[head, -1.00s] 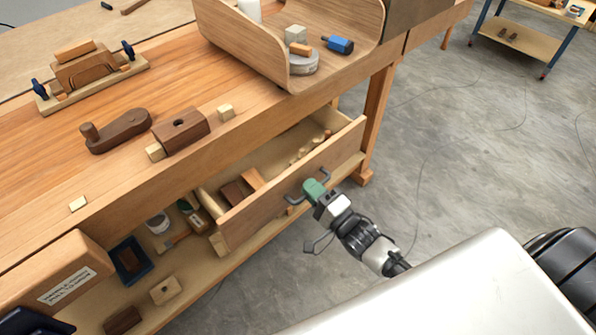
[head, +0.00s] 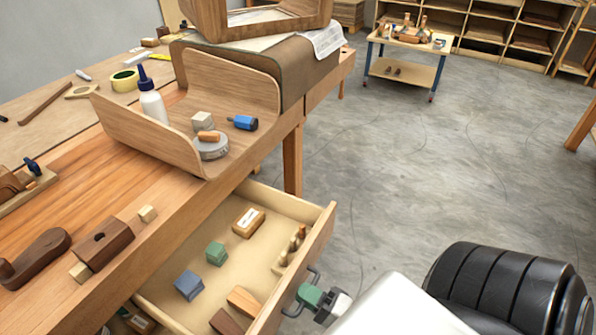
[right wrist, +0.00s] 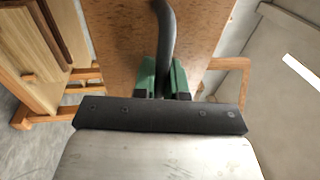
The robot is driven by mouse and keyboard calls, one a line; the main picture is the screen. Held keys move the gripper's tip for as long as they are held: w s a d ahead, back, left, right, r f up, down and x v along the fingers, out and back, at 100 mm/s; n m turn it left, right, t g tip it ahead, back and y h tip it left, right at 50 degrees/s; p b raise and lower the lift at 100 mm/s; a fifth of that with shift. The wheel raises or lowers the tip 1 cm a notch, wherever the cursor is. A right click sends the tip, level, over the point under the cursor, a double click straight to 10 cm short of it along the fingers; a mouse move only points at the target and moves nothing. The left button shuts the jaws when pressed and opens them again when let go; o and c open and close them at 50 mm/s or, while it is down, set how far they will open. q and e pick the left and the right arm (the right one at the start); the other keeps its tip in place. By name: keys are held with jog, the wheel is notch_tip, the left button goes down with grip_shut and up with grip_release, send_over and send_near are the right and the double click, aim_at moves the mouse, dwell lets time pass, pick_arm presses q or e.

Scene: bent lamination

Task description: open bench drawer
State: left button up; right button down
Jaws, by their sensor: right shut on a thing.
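The bench drawer (head: 318,243) is pulled out from under the wooden workbench (head: 165,212), and its inside shows in the head view. Its dark curved handle (head: 316,275) is on the front panel. My right gripper (head: 311,294) has green fingers and is shut on the handle. In the right wrist view the handle bar (right wrist: 167,45) runs between the green fingers, in front of the brown drawer front (right wrist: 120,40). My left gripper is not in view.
The drawer holds green (head: 215,253) and blue (head: 189,284) block stacks, a wooden block with a pale top (head: 248,222) and small wooden pegs. A curved plywood piece (head: 240,88) stands on the bench with a white bottle (head: 151,100).

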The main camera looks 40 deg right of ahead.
dwell(0.3)
jog(key=c, duration=1.2)
grip_release()
jog(key=b+v, duration=0.1)
jog(key=v, duration=1)
